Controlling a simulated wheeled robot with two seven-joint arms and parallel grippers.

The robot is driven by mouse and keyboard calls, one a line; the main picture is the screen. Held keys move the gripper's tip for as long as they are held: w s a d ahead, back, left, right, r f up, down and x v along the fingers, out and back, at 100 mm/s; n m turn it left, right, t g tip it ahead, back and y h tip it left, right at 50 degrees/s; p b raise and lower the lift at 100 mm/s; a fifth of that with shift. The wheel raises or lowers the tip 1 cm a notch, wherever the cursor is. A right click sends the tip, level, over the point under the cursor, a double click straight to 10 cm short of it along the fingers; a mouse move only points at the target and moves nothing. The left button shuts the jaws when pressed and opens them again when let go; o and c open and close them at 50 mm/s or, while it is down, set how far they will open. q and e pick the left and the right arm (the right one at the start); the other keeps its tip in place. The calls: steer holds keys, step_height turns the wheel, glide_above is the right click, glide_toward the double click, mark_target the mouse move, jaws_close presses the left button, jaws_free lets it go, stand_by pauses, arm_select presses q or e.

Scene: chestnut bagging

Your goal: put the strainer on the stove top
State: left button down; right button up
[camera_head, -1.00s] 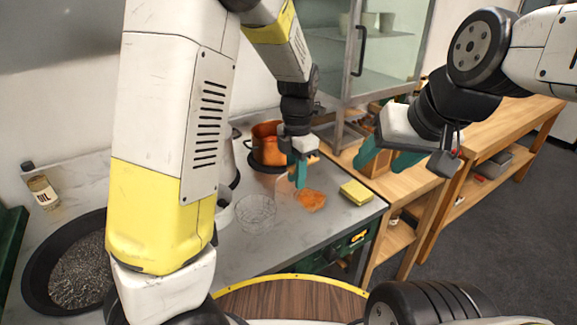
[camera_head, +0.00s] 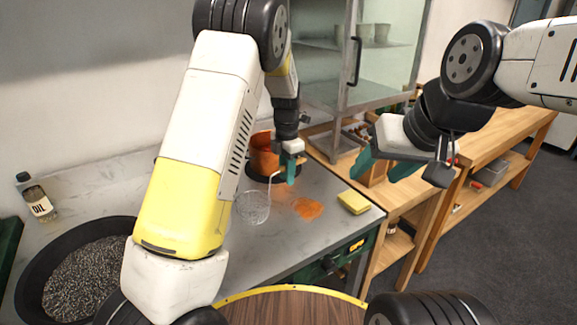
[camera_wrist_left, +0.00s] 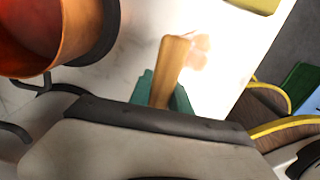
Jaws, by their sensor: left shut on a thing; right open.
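My left gripper (camera_head: 290,170) is shut on the strainer's wooden handle, which shows between its teal fingers in the left wrist view (camera_wrist_left: 174,62). The strainer's clear wire basket (camera_head: 252,208) is to the left of and below the gripper, joined to it by a thin rod. It seems to be just above the grey counter (camera_head: 280,240); the exact gap cannot be told. The basket does not show in the left wrist view. My right gripper (camera_head: 385,160) is open and empty at the right. I cannot pick out the stove top with certainty.
An orange pot (camera_head: 264,150) stands behind the left gripper, close by in the wrist view (camera_wrist_left: 70,35). A yellow sponge (camera_head: 353,202) and an orange patch (camera_head: 307,209) are on the counter.

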arm_select(q)
steer(key=c, duration=1.2)
jaws_free()
steer(key=shift+r, duration=0.1)
